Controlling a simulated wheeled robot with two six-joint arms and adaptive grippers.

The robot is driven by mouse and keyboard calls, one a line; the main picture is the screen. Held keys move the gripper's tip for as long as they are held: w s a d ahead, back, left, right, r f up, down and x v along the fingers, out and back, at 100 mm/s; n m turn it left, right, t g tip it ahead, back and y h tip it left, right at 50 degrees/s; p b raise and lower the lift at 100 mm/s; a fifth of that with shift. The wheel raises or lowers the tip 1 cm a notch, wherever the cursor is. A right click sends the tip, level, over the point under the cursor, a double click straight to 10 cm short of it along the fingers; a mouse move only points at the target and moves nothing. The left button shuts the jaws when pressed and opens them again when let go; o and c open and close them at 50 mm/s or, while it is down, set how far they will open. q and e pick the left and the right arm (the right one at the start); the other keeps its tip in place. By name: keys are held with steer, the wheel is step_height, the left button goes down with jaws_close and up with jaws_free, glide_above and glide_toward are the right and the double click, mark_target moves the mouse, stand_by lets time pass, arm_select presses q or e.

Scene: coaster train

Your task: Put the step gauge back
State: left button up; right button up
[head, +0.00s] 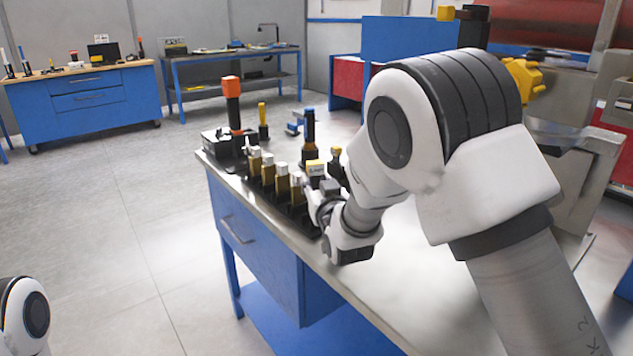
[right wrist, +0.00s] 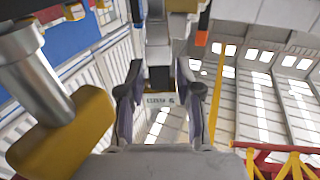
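My right gripper (head: 322,192) is at the near end of the row of tools on the bench, partly hidden by its own wrist. In the right wrist view its two fingers (right wrist: 160,85) stand apart, with a grey and dark upright piece (right wrist: 157,50) between or just beyond their tips. I cannot tell whether they touch it, or whether it is the step gauge. A small block with a yellow and white top (head: 316,168) shows beside the gripper in the head view. My left gripper is out of view; only part of my left arm shows at the lower left.
Several brass-coloured pieces with silver tops (head: 268,168) stand in a dark rack right beside the gripper. One shows close at left in the wrist view (right wrist: 62,130). A tall orange-topped tool (head: 232,100) and a blue-topped one (head: 309,128) stand behind. The bench front (head: 385,290) is clear.

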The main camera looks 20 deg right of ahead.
mark_target(318, 184)
steer(key=shift+s+f, duration=0.15)
steer(key=shift+f, duration=0.4)
steer(key=shift+r, duration=0.2)
steer(key=shift+r+p, duration=0.5)
steer(key=shift+p, duration=0.2)
steer(key=s, duration=0.1)
steer(key=s+f+b, duration=0.1)
steer(key=s, duration=0.1)
steer(key=shift+d, duration=0.1)
steer(key=s+r, duration=0.1)
steer(key=s, duration=0.7)
steer(key=shift+s+a+b, duration=0.2)
steer(key=shift+a+b, duration=0.05)
steer(key=shift+b, duration=0.15)
steer(key=shift+f, duration=0.1)
